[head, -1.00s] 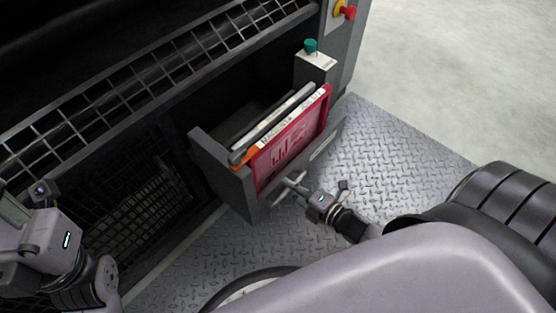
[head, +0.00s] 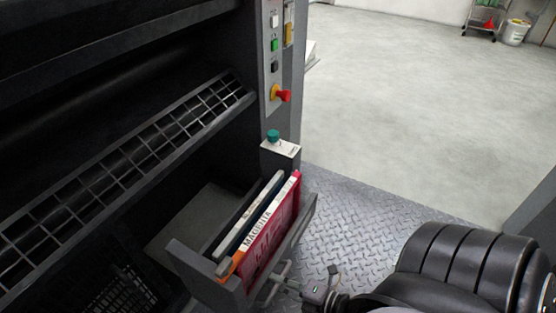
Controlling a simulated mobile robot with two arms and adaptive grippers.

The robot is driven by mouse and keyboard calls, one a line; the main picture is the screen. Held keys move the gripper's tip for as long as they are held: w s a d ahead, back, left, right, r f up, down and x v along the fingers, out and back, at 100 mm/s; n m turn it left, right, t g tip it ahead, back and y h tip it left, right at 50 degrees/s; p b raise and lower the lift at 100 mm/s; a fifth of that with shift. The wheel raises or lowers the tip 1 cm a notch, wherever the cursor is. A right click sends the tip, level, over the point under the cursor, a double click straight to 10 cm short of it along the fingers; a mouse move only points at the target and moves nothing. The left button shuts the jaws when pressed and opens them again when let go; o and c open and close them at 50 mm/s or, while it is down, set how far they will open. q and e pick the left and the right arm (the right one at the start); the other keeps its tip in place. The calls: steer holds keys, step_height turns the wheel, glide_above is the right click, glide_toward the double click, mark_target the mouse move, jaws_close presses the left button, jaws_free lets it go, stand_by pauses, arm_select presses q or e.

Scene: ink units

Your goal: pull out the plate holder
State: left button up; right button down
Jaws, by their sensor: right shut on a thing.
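The plate holder is a dark grey drawer (head: 192,272) that stands out from the lower part of the machine. It holds upright plates: a magenta one (head: 268,243) labelled "MAGENTA" at the front, with other thin plates behind it. A light metal bar handle (head: 275,282) is on its front. My right gripper (head: 291,284) is at this handle, shut on it, near the bottom edge of the head view. My left gripper is out of view.
A control panel with a red knob (head: 281,94) and a post with a teal knob (head: 273,136) stand beside the drawer. A wire grille (head: 130,150) crosses the machine above it. Tread plate flooring (head: 350,225) and open pale floor (head: 400,90) lie to the right.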

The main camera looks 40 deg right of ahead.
steer(key=c, duration=1.7)
jaws_free()
steer(key=shift+o, duration=0.2)
steer(key=v, duration=1.2)
